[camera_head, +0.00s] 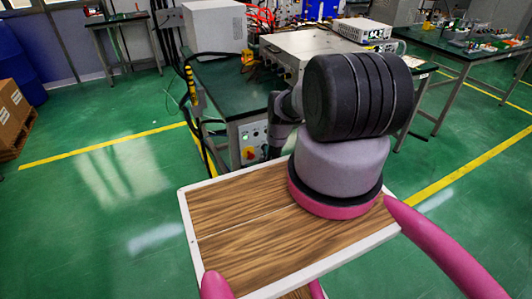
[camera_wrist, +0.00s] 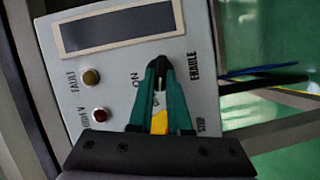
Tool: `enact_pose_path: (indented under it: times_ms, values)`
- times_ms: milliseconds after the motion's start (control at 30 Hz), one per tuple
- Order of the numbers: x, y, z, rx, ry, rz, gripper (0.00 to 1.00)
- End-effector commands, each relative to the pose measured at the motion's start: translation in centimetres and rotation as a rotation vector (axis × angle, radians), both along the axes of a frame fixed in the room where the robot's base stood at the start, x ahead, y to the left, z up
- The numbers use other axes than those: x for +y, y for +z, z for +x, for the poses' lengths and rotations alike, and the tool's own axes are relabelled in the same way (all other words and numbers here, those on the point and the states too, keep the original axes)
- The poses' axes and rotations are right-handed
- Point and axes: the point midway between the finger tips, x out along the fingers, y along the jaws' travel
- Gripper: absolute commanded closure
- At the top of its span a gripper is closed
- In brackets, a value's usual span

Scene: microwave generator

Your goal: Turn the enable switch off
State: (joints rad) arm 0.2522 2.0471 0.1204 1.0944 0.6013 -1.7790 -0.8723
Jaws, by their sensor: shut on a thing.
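The grey control panel (camera_wrist: 115,70) fills much of the wrist view, turned on its side, with ON, ENABLE and STOP lettering. My gripper (camera_wrist: 159,68) has its green fingers against the panel, between the ON and ENABLE words. It is shut on the enable switch, which the fingers mostly cover. A pale strip and a yellow patch (camera_wrist: 159,122) show between the fingers; the switch's exact angle is hard to tell. In the head view the panel (camera_head: 250,135) is on the bench front, and my arm hides my gripper.
A yellow lamp (camera_wrist: 91,77) and a red lamp (camera_wrist: 101,115) sit left of the fingers, with a dark display (camera_wrist: 115,25) above. A red-and-yellow stop control (camera_head: 249,153) is low on the panel. Cables (camera_head: 190,90) hang at the bench's left. Green floor (camera_head: 110,195) is clear at left.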

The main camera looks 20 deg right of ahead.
Motion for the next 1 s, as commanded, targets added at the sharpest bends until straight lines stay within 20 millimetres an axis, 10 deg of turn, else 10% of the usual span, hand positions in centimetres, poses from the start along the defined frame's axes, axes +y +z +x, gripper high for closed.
enact_pose_path:
  times_ms: [567, 600, 667, 1000]
  values:
    - [0.03, -0.11, -0.08, 0.001, 0.001, -0.032, 1.0]
    - [0.03, -0.12, -0.08, 0.001, 0.0, -0.032, 0.72]
    - [0.03, -0.11, -0.08, 0.001, 0.0, -0.031, 0.54]
    - [0.07, -0.07, -0.22, 0.0, 0.0, -0.031, 0.54]
